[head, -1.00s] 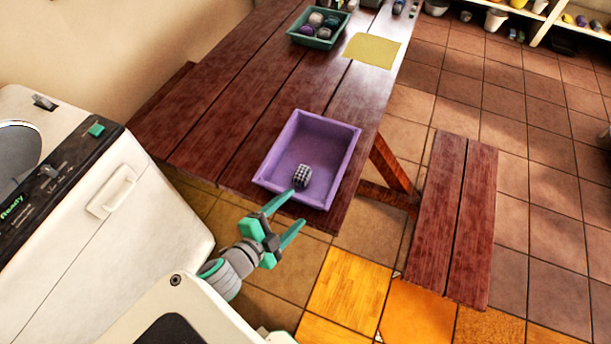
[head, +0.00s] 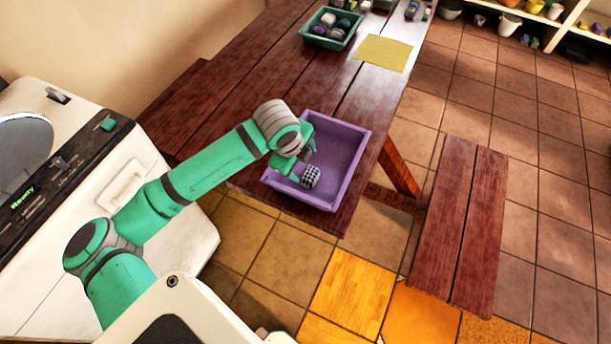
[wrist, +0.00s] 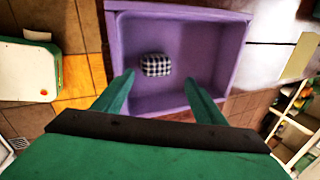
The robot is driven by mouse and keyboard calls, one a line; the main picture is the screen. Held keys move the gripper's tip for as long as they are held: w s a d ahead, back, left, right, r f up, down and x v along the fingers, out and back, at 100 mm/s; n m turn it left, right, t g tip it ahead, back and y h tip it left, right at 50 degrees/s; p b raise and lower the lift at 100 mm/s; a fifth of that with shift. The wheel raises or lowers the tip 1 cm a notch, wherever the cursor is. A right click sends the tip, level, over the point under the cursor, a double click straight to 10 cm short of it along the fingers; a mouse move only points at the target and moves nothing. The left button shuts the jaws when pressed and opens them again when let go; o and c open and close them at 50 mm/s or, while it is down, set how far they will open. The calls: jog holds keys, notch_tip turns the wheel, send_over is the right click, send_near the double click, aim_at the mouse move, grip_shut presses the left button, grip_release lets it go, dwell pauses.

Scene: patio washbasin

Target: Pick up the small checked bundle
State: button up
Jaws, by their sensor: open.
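The small checked bundle (head: 310,176), black and white, lies in the purple tray (head: 350,180), near the tray's front left part. In the wrist view the bundle (wrist: 156,65) lies on the floor of the tray (wrist: 240,50), ahead of the fingertips and a little left of the middle between them. My gripper (wrist: 158,78) is open and empty, its two green fingers spread and pointing toward the tray. In the head view my gripper (head: 298,162) is over the tray's left side, close to the bundle, and my arm partly hides the tray's left wall.
The tray stands on a dark wooden table (head: 230,120). A green tray (head: 318,38) with several rolled bundles and a yellow mat (head: 383,53) lie farther back. A white machine (head: 140,190) stands at left, a bench (head: 465,220) at right.

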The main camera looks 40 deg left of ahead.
aim_at(308, 174)
jog(key=shift+m+g, duration=0.3)
jog(key=x, duration=1)
jog(key=shift+d+f, duration=0.15)
jog(key=shift+d, duration=0.1)
jog(key=shift+s, duration=0.1)
jog(key=c, duration=1)
